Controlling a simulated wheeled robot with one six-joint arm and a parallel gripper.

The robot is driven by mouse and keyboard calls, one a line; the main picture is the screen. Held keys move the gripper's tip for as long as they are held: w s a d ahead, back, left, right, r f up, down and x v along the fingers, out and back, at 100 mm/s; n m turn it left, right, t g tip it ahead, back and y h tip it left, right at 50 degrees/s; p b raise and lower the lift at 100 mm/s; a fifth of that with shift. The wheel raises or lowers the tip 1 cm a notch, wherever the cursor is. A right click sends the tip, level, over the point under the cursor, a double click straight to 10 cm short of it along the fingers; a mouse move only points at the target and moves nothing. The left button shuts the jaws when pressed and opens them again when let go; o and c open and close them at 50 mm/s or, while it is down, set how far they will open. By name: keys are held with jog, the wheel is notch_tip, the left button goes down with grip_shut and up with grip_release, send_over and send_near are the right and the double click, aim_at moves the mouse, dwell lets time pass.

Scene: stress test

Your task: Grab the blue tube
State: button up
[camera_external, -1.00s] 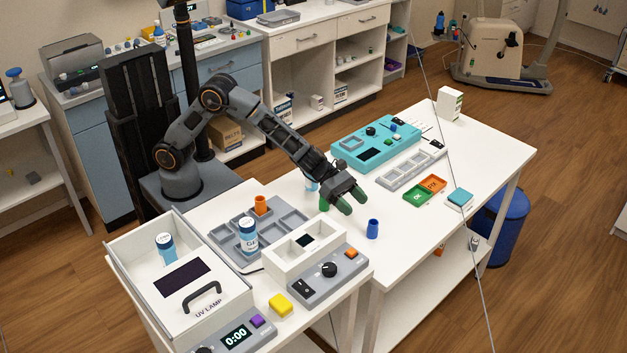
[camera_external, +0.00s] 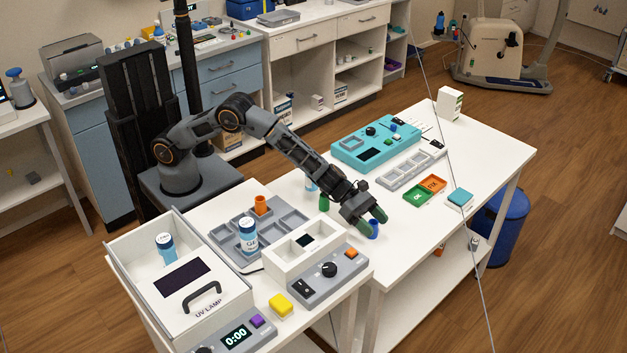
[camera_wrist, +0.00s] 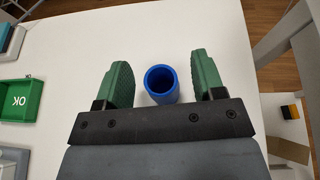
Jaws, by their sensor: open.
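The blue tube (camera_external: 373,231) stands upright on the white table near its front edge. In the wrist view the tube (camera_wrist: 162,86) shows its open round top and lies between the two green fingers. My gripper (camera_external: 367,222) is open, and in the wrist view its fingers (camera_wrist: 161,82) stand apart on either side of the tube, with a gap on both sides. The tube's lower part is hidden in the wrist view, and the fingers partly cover it in the external view.
A green tube (camera_external: 324,203) stands left of my gripper, with a white and blue bottle (camera_external: 311,184) behind it. Green (camera_external: 418,197) and orange (camera_external: 433,184) trays lie to the right. A grey device with a knob (camera_external: 329,270) stands at front left.

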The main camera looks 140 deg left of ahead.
jog(key=shift+c, duration=0.2)
jog(key=c, duration=1)
jog(key=shift+o, duration=0.2)
jog(key=shift+r, duration=0.15)
